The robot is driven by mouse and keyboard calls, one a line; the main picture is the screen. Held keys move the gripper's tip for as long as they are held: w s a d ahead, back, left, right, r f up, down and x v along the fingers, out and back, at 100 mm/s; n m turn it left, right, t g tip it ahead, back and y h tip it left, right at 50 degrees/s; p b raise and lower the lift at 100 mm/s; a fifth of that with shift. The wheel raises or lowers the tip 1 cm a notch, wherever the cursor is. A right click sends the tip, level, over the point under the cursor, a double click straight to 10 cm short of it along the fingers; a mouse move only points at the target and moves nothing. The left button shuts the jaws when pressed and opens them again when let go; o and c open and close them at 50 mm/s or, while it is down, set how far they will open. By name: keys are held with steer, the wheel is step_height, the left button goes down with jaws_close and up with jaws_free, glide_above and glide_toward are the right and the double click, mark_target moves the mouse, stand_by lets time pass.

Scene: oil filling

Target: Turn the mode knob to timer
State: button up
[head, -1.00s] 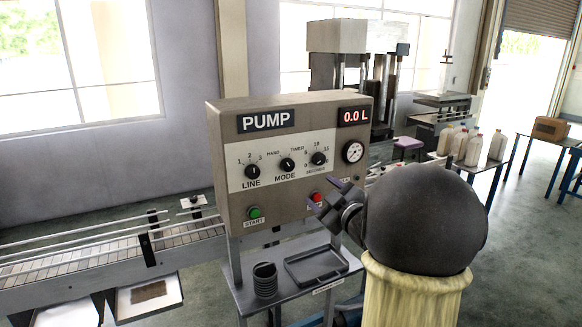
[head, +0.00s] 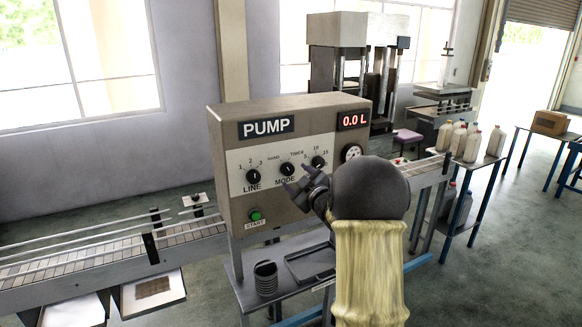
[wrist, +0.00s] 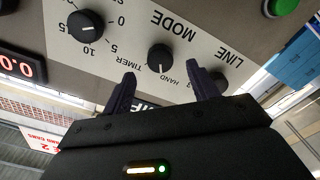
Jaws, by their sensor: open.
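The mode knob (head: 287,169) is a round black knob in the middle of the pump panel's pale plate, with HAND to its upper left and TIMER to its upper right. In the wrist view the mode knob (wrist: 160,58) appears upside down, framed between the fingertips, and its white mark seems to point toward HAND. My gripper (head: 297,180) is open and empty, just in front of the panel, at the lower right of the mode knob. It also shows in the wrist view (wrist: 160,74), with the fingers apart on either side. No contact is visible.
The line knob (head: 253,176) is left of the mode knob and the seconds knob (head: 318,162) is right, near my gripper. The green start button (head: 255,214) is below. The red button is hidden behind my arm. A tray (head: 308,265) lies on the shelf below.

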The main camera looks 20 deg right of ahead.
mark_target(290, 171)
steer(key=shift+w+a+p, duration=0.1)
steer(key=shift+w+p, duration=0.75)
steer(key=shift+w, duration=1.55)
steer(key=c, duration=1)
